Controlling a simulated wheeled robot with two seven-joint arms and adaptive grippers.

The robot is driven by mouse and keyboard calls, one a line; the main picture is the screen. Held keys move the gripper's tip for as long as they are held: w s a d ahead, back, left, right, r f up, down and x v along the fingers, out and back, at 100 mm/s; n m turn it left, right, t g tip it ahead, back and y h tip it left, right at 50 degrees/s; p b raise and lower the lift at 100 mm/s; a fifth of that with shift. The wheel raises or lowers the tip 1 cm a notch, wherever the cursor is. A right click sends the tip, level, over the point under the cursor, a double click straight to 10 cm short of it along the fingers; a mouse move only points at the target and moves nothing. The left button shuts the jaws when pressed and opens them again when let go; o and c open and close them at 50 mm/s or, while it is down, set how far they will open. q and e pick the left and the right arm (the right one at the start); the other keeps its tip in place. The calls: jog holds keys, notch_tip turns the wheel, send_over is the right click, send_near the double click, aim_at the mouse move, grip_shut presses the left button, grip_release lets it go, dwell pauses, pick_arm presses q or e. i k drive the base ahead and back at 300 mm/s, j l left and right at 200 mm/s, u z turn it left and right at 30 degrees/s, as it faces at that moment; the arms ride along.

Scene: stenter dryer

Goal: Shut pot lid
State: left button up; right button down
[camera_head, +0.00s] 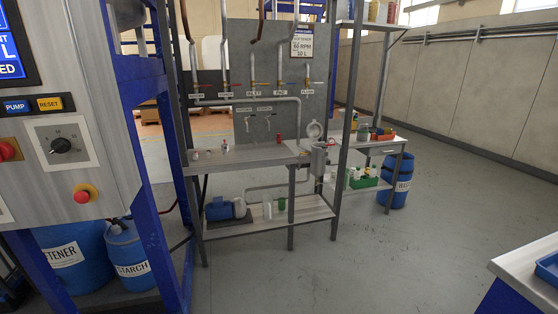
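A grey metal pot (319,161) is mounted at the right end of the workbench in the middle of the view, by a dark upright post. Its round lid (315,130) stands raised above and behind the pot's top, so the pot looks open. The pot is small and far off, so its hinge and any latch cannot be made out. Neither of my grippers shows in the view.
A control panel (70,125) and blue frame (150,100) fill the left, with blue barrels (127,253) below. A shelf bench (385,145) stands behind the pot. A table (535,258) juts in at lower right. The grey floor (390,255) between is clear.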

aim_at(315, 130)
jog(key=i, duration=3.5)
jog(key=u, duration=0.25)
